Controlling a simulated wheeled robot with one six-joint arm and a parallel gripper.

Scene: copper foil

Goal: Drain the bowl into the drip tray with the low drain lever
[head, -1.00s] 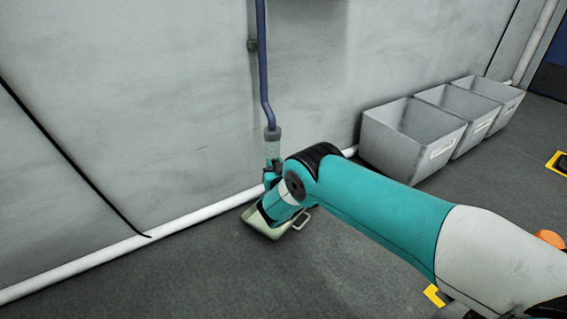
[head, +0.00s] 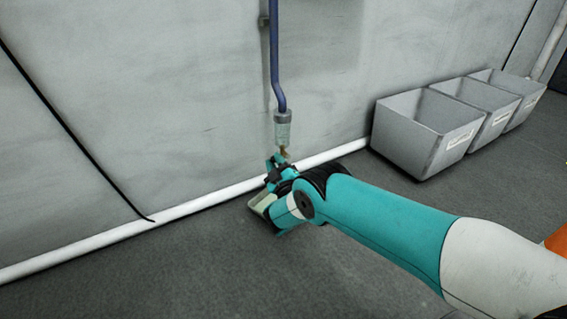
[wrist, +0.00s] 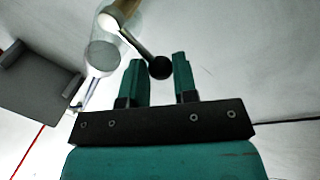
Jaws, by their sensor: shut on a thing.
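The clear bowl (head: 283,131) hangs upright under a blue pipe (head: 277,60) by the wall; it also shows in the wrist view (wrist: 103,55). A brass fitting (wrist: 126,7) is at its end, with the drain lever (wrist: 136,44), a thin metal rod with a black ball knob (wrist: 160,67). My gripper (wrist: 160,68) has its teal fingers on either side of the knob, shut on the lever. In the head view my gripper (head: 277,166) is just below the bowl. The pale drip tray (head: 260,203) is on the floor below, mostly hidden by my arm.
Several grey bins (head: 425,135) stand along the wall at the right. A white pipe (head: 110,240) runs along the wall base. A black cable (head: 75,125) hangs on the wall at left. The floor (head: 190,275) at the front left is clear.

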